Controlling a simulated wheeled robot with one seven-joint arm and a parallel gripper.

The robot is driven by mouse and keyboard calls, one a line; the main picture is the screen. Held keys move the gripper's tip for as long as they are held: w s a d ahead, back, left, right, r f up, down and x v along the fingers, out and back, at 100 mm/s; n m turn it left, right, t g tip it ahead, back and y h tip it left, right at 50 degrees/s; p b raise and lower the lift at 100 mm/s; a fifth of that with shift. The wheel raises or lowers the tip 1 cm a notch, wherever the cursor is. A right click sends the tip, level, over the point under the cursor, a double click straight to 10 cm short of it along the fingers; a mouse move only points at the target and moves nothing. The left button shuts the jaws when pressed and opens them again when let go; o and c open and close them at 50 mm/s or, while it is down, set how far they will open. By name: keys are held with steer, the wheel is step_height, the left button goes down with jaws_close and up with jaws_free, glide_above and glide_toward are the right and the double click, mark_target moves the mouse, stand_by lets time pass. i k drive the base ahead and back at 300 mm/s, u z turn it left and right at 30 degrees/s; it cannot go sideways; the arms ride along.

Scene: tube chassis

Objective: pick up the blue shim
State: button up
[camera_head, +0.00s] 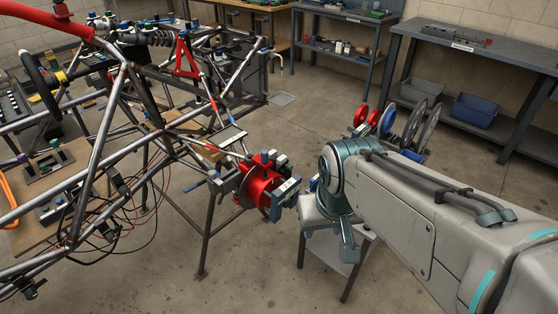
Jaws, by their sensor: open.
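A blue disc (388,121), which looks like the blue shim, stands on edge in a row of round pieces beyond my arm. It has red discs (361,115) to its left and grey discs (414,122) to its right. My arm hides the lower part of this row and what it stands on. I cannot tell for certain that the disc is the shim. My arm reaches in from the lower right to a teal joint near the middle. I cannot make out my gripper's fingers; they appear hidden behind the arm.
The tube chassis (98,165) fills the left, with a red hub assembly (262,182) jutting toward my arm. A small table (345,262) stands partly under my arm. Open floor lies between.

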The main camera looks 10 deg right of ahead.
mark_target(315, 180)
steer(key=z, duration=0.05)
steer(key=k, duration=0.65)
steer(key=z, duration=0.55)
steer(key=i, duration=1.4)
steer(key=u, duration=0.35)
